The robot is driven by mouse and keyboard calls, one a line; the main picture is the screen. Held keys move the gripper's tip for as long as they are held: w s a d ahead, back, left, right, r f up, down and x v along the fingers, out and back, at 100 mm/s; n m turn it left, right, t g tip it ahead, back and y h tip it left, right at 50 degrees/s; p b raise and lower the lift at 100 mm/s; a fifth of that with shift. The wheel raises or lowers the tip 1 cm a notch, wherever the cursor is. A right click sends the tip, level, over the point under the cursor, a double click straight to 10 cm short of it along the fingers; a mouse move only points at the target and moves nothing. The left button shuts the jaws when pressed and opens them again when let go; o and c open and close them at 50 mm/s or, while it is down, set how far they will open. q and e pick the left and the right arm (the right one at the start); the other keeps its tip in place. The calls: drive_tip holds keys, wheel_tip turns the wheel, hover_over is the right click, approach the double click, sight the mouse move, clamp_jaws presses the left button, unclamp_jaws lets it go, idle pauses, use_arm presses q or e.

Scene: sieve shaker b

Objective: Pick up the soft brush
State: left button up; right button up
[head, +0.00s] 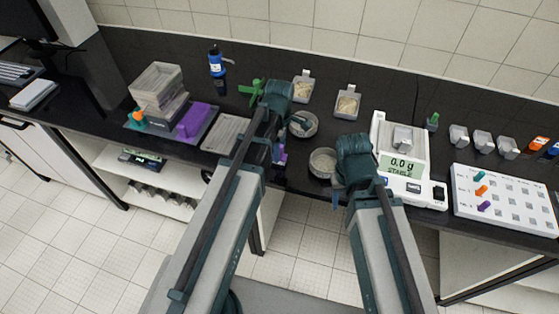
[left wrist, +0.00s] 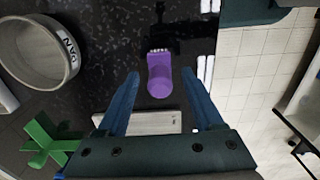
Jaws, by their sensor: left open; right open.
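The soft brush, with a purple handle and a pale bristle end, lies on the black bench in the left wrist view (left wrist: 160,78). A bit of its purple shows beside my left gripper in the head view (head: 281,158). My left gripper (head: 278,148) is open and points down over the brush. In the left wrist view the brush appears between the two blue fingers, with a gap on both sides; I cannot tell the exact height. My right gripper (head: 337,194) hangs near the front edge of the bench, left of the scale; its jaws are mostly hidden but open.
Round sieves (head: 323,163) (left wrist: 40,55) stand close to the grippers. A green cross-shaped part (left wrist: 48,140) is at the wrist view's lower left. The white scale (head: 402,165) reads 0.0 g. A white peg board (head: 504,199) is at right, stacked trays (head: 156,84) at left.

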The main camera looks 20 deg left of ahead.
use_arm(q)
drive_tip(key=shift+f, duration=0.45)
drive_tip(key=shift+r, duration=0.1)
use_arm(e)
drive_tip(key=shift+f, duration=0.35)
use_arm(q)
clamp_jaws()
drive_tip(key=shift+r, duration=0.15)
use_arm(e)
drive_tip(key=shift+r, duration=0.2)
